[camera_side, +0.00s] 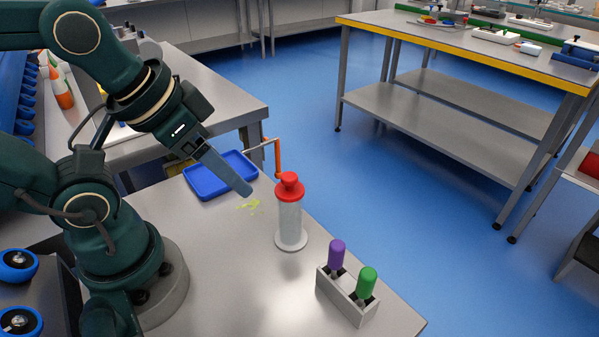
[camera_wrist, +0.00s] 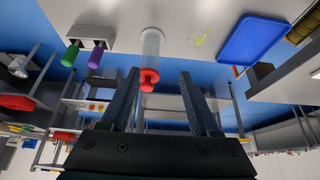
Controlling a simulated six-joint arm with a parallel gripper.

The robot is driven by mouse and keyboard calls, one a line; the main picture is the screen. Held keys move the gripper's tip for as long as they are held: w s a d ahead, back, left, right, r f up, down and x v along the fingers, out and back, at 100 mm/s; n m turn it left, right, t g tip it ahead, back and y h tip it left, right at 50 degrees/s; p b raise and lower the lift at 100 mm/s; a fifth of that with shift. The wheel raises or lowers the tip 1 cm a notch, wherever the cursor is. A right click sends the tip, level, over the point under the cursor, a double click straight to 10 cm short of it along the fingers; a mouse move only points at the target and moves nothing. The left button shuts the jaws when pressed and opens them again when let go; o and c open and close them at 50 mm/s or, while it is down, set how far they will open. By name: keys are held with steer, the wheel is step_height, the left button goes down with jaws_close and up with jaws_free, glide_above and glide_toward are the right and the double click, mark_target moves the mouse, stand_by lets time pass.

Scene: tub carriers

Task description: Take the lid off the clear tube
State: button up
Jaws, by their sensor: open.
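The clear tube (camera_side: 289,222) stands upright on a round white base on the grey table. Its red lid (camera_side: 290,186) is on top, with a small knob above a wider rim. My gripper (camera_side: 247,190) is left of the lid at about its height, apart from it, fingers sloping down to the right. In the wrist view, the open, empty fingers (camera_wrist: 159,74) point towards the tube (camera_wrist: 152,44). The red lid (camera_wrist: 148,80) appears between them, closer to the left finger. Only one finger shows clearly in the side view.
A grey rack (camera_side: 346,297) with purple-topped (camera_side: 336,253) and green-topped (camera_side: 367,282) items stands right of the tube, near the table edge. A blue tray (camera_side: 220,176) lies behind my gripper. An orange upright handle (camera_side: 277,158) rises behind the lid. Yellow-green marks (camera_side: 249,205) are left of the tube.

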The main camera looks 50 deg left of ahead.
steer(key=shift+s, duration=0.1)
step_height(320, 180, up, 3)
steer(key=n+g, duration=0.5)
glide_above(289, 175)
steer(key=shift+s+f, duration=0.1)
steer(key=shift+f+g, duration=0.3)
steer(key=shift+f, duration=2.8)
jaws_close()
